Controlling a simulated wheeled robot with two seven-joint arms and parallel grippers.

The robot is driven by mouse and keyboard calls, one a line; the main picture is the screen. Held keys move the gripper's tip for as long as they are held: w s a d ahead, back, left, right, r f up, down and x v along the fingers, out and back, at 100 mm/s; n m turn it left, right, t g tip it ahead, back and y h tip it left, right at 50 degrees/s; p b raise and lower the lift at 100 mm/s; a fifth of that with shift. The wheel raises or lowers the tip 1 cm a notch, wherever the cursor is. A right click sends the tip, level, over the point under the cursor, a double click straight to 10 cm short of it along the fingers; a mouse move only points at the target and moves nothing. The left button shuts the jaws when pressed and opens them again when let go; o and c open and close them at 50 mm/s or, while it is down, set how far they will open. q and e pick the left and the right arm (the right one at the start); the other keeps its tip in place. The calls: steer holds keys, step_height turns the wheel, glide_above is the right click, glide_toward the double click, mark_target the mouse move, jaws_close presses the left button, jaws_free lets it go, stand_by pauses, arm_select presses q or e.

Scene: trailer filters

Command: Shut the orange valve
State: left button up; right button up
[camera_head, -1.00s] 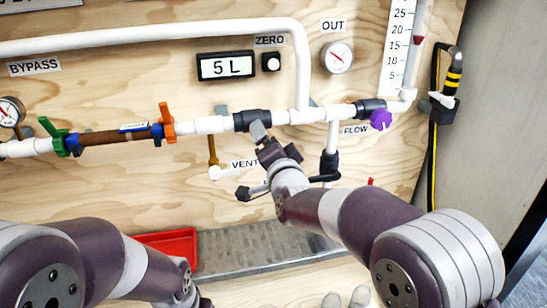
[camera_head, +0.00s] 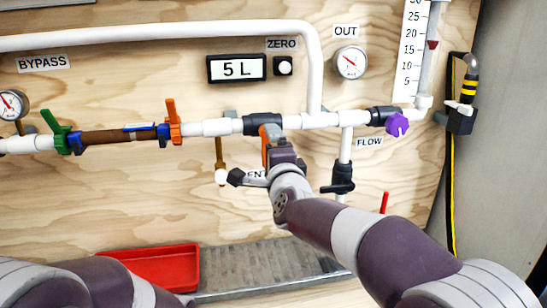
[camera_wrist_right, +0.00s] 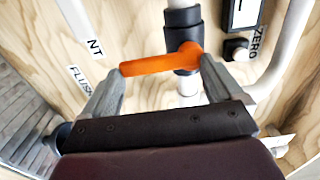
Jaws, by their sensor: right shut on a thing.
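The orange valve handle (camera_head: 265,152) sits at the black valve body (camera_head: 263,124) on the white pipe, left of the FLOW label. It points down from the pipe, partly hidden by my right gripper (camera_head: 271,141). In the right wrist view the orange handle (camera_wrist_right: 160,64) lies across the pipe, with its round hub on the black body (camera_wrist_right: 181,30). My right gripper (camera_wrist_right: 162,82) has one finger at each end of the handle and is shut on it. My left gripper is out of view; only part of that arm shows at the bottom left.
A purple knob (camera_head: 397,124) is at the pipe's right end. An orange wing fitting (camera_head: 173,121) and a green one (camera_head: 60,131) flank a brown filter (camera_head: 108,137) on the left. A red tray (camera_head: 160,267) lies below.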

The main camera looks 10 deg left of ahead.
steer(key=shift+f, duration=0.1)
stand_by(0.3)
steer(key=o, duration=1.1)
steer(key=shift+o, duration=0.2)
steer(key=v, duration=1.2)
steer(key=shift+s, duration=0.35)
steer(key=shift+d, duration=0.1)
